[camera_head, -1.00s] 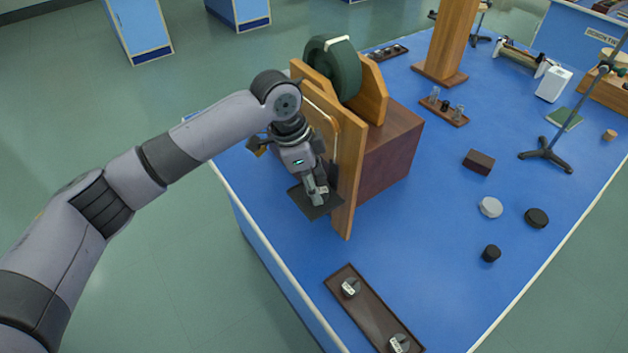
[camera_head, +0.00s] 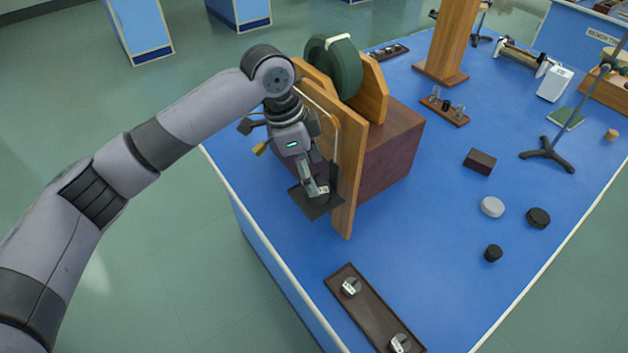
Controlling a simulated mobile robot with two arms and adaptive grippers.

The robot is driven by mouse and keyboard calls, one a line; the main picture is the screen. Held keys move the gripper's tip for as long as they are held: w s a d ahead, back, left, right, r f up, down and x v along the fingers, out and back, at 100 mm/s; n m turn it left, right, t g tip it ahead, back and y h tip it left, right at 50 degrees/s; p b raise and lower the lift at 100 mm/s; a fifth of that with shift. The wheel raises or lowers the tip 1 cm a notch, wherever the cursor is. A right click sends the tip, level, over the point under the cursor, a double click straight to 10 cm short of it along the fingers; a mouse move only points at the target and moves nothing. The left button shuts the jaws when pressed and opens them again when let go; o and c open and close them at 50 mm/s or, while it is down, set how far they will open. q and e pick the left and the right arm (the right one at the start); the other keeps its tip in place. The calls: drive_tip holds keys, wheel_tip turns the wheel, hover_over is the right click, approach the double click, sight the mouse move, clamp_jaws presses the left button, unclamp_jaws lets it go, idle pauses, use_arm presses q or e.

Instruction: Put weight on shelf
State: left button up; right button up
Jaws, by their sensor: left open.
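The small black shelf (camera_head: 314,208) sticks out low on the left side of the upright wooden board of the apparatus. My left gripper (camera_head: 317,189) points down just over this shelf, with its jaws open. A small silvery piece shows at its fingertips, low over the shelf. I cannot clearly separate it from the fingers or tell if it rests on the shelf. Two silvery slotted weights, a nearer one (camera_head: 400,343) and a farther one (camera_head: 351,287), sit in a long dark tray (camera_head: 373,315) at the table's front left. My right gripper is not in view.
The wooden apparatus with a green wheel (camera_head: 343,67) and a dark red block (camera_head: 390,160) stands right of my gripper. A brown block (camera_head: 479,161), a pale disc (camera_head: 492,207), a black disc (camera_head: 538,218) and a black cylinder (camera_head: 493,253) lie to the right. Blue tabletop between is clear.

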use_arm(q)
drive_tip(key=b+v, duration=0.1)
drive_tip(key=v, duration=0.7)
drive_tip(key=shift+r, duration=0.15)
drive_tip(key=shift+s, duration=0.1)
